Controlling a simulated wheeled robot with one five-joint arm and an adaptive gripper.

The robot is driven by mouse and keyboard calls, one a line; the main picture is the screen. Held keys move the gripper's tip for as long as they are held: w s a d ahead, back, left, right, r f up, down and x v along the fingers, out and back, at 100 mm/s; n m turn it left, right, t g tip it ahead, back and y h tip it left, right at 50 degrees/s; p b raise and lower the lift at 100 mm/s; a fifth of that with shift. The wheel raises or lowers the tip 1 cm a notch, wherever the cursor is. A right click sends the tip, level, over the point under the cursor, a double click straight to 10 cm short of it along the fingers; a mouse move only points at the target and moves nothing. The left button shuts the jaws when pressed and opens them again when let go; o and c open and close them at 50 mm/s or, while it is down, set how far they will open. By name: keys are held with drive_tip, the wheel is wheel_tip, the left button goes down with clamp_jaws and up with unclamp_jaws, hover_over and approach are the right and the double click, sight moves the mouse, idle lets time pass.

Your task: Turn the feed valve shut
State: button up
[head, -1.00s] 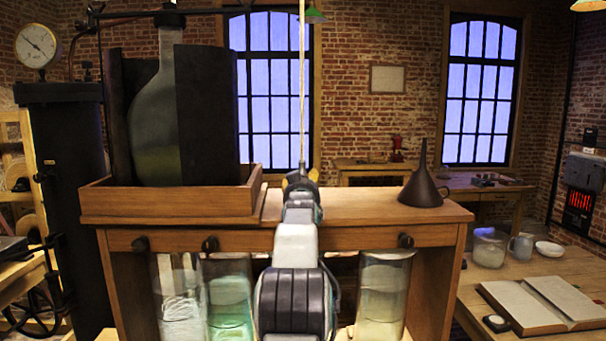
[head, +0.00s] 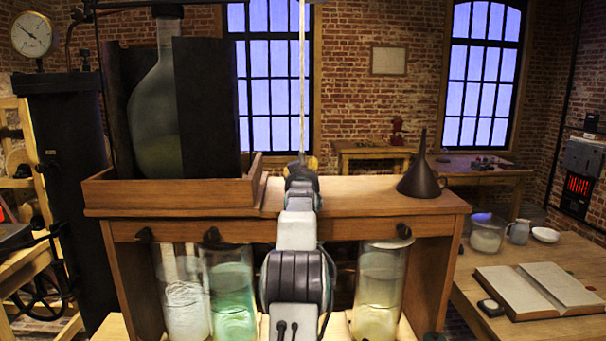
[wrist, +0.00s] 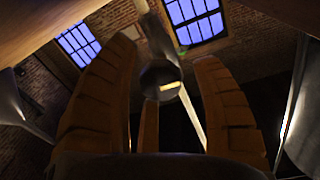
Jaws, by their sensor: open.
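I cannot tell for sure which part is the feed valve. My arm hides part of the rail's middle. My gripper (head: 300,170) is at the stand's top, small and seen from behind. In the wrist view its orange-brown fingers (wrist: 165,105) are spread apart. A dark round part with a pale yellow slot (wrist: 162,80) shows between them; I cannot tell whether they touch it.
A large glass flask (head: 155,110) stands between dark panels in a wooden tray (head: 170,195). A dark funnel (head: 420,175) stands on the stand's right end. Glass jars (head: 183,300) (head: 232,300) (head: 380,290) stand below. A table with an open book (head: 540,290) is at right.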

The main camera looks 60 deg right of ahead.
drive_tip(key=shift+c, duration=0.4)
drive_tip(key=c, duration=1.1)
drive_tip(key=shift+m+b, duration=0.3)
drive_tip(key=shift+b, duration=0.05)
drive_tip(key=shift+m+b, duration=0.3)
drive_tip(key=shift+m, duration=0.3)
drive_tip(key=m, duration=0.5)
drive_tip(key=shift+a+r, duration=0.1)
drive_tip(key=shift+r, duration=0.05)
drive_tip(key=shift+m, duration=0.4)
drive_tip(key=o, duration=1.2)
